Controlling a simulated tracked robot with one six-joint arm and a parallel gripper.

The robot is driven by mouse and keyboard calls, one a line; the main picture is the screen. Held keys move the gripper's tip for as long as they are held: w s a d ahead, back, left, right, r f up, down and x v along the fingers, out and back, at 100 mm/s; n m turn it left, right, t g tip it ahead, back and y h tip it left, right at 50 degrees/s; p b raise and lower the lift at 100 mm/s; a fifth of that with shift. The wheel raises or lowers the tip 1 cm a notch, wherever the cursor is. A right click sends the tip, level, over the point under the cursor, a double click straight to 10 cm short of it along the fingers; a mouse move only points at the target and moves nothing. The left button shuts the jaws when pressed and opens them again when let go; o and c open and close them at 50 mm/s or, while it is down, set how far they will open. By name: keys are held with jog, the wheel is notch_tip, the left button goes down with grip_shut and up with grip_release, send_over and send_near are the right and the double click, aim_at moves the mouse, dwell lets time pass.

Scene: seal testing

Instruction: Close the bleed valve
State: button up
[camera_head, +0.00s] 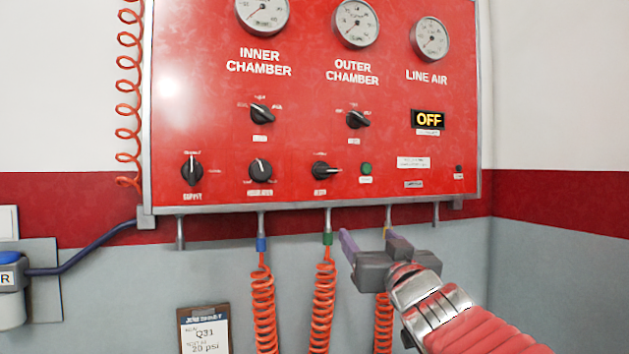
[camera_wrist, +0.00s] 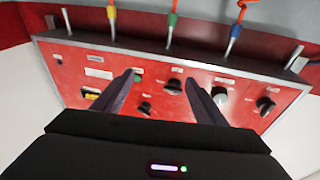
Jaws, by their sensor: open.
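A red test panel (camera_head: 215,100) carries several black knobs; their small labels are too blurred to read with certainty, so I cannot be sure which one is the bleed valve. In the bottom row, the right knob (camera_head: 321,170) has its handle lying sideways. The left knob (camera_head: 192,171) has its handle upright, and a round knob (camera_head: 260,170) sits between them. My gripper (camera_head: 368,237) is open and empty below the panel's lower edge. In the wrist view, upside down, the sideways knob (camera_wrist: 174,87) appears between my gripper's (camera_wrist: 158,77) fingers, apart from them.
Coiled orange hoses hang from blue (camera_head: 261,244), green (camera_head: 327,239) and yellow fittings under the panel. A green button (camera_head: 366,169) sits right of the sideways knob. Gauges and an OFF display (camera_head: 428,119) are higher up. A clipboard (camera_head: 204,330) hangs below left.

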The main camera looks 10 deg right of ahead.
aim_at(327, 172)
notch_tip(327, 172, up, 6)
jog(key=w+a+n+t+y, duration=0.1)
jog(key=a+n+t+y, duration=0.1)
jog(key=y, duration=0.2)
jog(key=shift+w+a+r+n, duration=0.15)
jog(key=shift+w+r+n, duration=0.05)
jog(key=shift+w+n, duration=0.15)
jog(key=shift+x, duration=6.9)
jog(key=shift+c, duration=0.2)
